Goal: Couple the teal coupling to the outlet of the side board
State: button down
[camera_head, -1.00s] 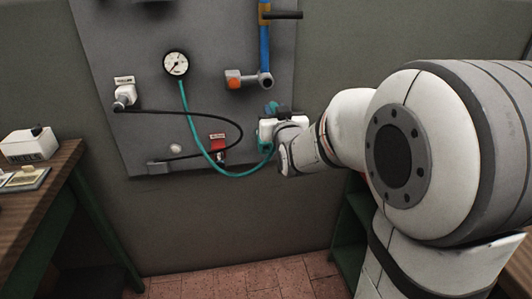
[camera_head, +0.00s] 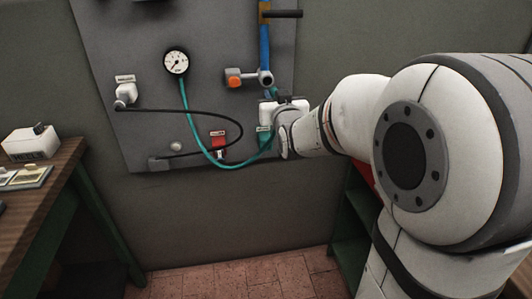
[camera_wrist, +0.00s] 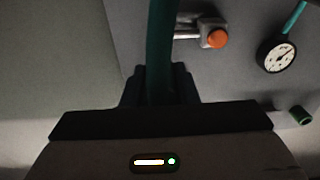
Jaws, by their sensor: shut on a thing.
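The teal hose (camera_head: 205,152) runs from the gauge down in a loop and up to my gripper (camera_head: 270,113). My gripper is shut on the teal coupling (camera_head: 272,93) at the hose's end. The coupling points up and is mostly hidden by the jaws. Its top is close below the grey outlet elbow (camera_head: 266,78) under the blue pipe; I cannot tell whether they touch. In the wrist view the dark teal hose or coupling (camera_wrist: 162,45) stands between the jaws. The outlet end is not clear there.
An orange-knobbed valve (camera_head: 234,77) sits left of the outlet. A gauge (camera_head: 176,62), a black cable (camera_head: 190,113) and a red block (camera_head: 218,142) are also on the grey board (camera_head: 150,50). A bench (camera_head: 50,190) stands at the left.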

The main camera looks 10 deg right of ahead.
aim_at(270, 85)
jog(key=shift+w+b, duration=0.55)
jog(key=shift+w, duration=1.75)
jog(key=shift+b, duration=1.3)
jog(key=shift+w+b, duration=0.35)
jog(key=shift+w, duration=1.1)
jog(key=c, duration=1.1)
grip_release()
jog(key=shift+o, duration=0.2)
